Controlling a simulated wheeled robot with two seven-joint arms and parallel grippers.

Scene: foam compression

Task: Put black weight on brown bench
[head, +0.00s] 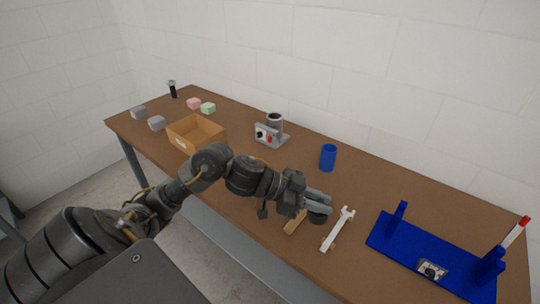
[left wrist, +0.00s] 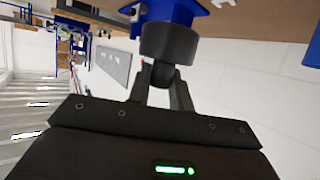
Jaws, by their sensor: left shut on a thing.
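The brown bench (head: 366,195) runs along the white wall. My left gripper (head: 318,203) is shut on the black weight (head: 319,215), near the front edge of the bench, left of the blue fixture. The weight also shows in the left wrist view (left wrist: 168,42) as a dark round disc with its narrower stem between the fingers (left wrist: 162,78). I cannot tell for sure whether the weight touches the bench or hangs just above it. My right gripper is in no view.
A white wrench (head: 338,229) and a wooden piece (head: 295,222) lie close to the weight. The blue fixture (head: 420,252) stands to the right. A blue cup (head: 328,157), a grey device (head: 271,132), an open box (head: 197,132) and foam blocks (head: 194,103) stand farther back or left.

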